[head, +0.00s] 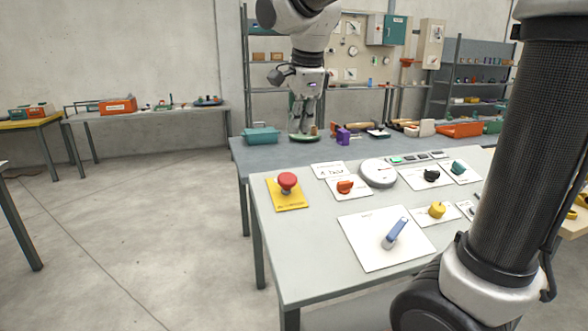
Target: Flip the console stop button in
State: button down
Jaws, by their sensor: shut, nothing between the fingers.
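The console (280,245) is a pale grey sloped-looking panel table in front of me. The stop button (287,181) is a red mushroom head on a yellow plate (291,203) near the console's left edge. It stands up above its plate on a short stem. My gripper (301,128) hangs pointing down beyond the console's back edge, above the farther grey table. It is up and to the right of the red button in the picture and well apart from it. Its fingers are small in view and look shut and empty.
The console also bears an orange knob (345,187), a round gauge (379,173), a black knob (432,174), a yellow knob (437,210) and a blue lever (396,233). A teal box (261,136) stands on the far table. My arm link covers the right side.

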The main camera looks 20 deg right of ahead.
aim_at(294, 177)
jog(key=shift+f, duration=0.1)
jog(key=x, duration=1.3)
jog(key=shift+w+f, duration=0.15)
jog(key=shift+f, duration=0.2)
jog(key=shift+x, duration=1.05)
jog(key=shift+s+f, duration=0.15)
jog(key=shift+s, duration=0.1)
jog(key=shift+d, duration=0.1)
jog(key=shift+r, duration=0.45)
jog(key=v, duration=1.3)
jog(key=shift+r, duration=0.35)
